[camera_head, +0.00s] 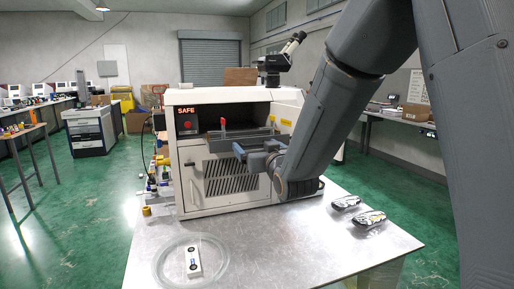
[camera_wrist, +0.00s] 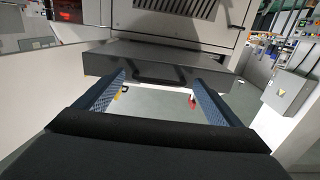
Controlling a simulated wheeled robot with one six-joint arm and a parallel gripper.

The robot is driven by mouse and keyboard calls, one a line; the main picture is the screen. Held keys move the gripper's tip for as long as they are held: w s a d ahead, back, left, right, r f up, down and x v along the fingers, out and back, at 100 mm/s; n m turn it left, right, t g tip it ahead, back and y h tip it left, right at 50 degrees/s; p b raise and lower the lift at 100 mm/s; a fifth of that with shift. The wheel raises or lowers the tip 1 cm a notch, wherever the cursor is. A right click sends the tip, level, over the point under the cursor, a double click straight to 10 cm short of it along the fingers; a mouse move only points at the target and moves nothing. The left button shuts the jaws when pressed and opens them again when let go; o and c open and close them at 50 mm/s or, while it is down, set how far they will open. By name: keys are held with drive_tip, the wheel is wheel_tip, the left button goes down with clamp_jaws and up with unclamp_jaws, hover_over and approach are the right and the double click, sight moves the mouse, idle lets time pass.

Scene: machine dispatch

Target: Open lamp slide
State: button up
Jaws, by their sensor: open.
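The white machine (camera_head: 225,108) with a "SAFE" display stands on a metal table. Its front carries a grey slide (camera_head: 228,137), seen as a long drawer front in the wrist view (camera_wrist: 110,64). The slide has a dark bar handle (camera_wrist: 155,75). A red lever (camera_head: 222,124) stands up by the slide. My gripper (camera_head: 241,153) is in front of the slide; it also shows in the wrist view (camera_wrist: 158,80), with its blue fingers apart on either side of the handle. Nothing is visibly held, and I cannot tell whether the fingertips touch the slide.
A vented panel (camera_head: 232,174) lies below the slide. A clear round dish (camera_head: 163,262) with a white part (camera_head: 193,257) is at the table's front left. Two dark-and-silver parts (camera_head: 345,202) (camera_head: 369,218) lie at right. The front-middle table is clear.

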drive_tip(key=b+v, duration=0.2)
drive_tip(key=v, duration=0.5)
drive_tip(key=shift+s, duration=0.35)
drive_tip(key=shift+d, duration=0.15)
drive_tip(key=s+d+f+m+g+h, duration=0.1)
drive_tip(key=s+d+f+g+h, duration=0.2)
drive_tip(key=f, duration=0.5)
drive_tip(key=s+d+f+m+g+h, duration=0.1)
drive_tip(key=s+d+f+g, duration=0.35)
drive_tip(key=f, duration=0.45)
drive_tip(key=s+d+f+g, duration=0.3)
drive_tip(key=s+f+g, duration=0.1)
drive_tip(key=s, duration=0.5)
drive_tip(key=s+d+f+m+g+h, duration=0.1)
drive_tip(key=s+d+f+g, duration=0.2)
drive_tip(key=s, duration=0.6)
drive_tip(key=shift+s+f+g, duration=0.4)
drive_tip(key=shift+f+g, duration=0.3)
drive_tip(key=shift+g, duration=0.45)
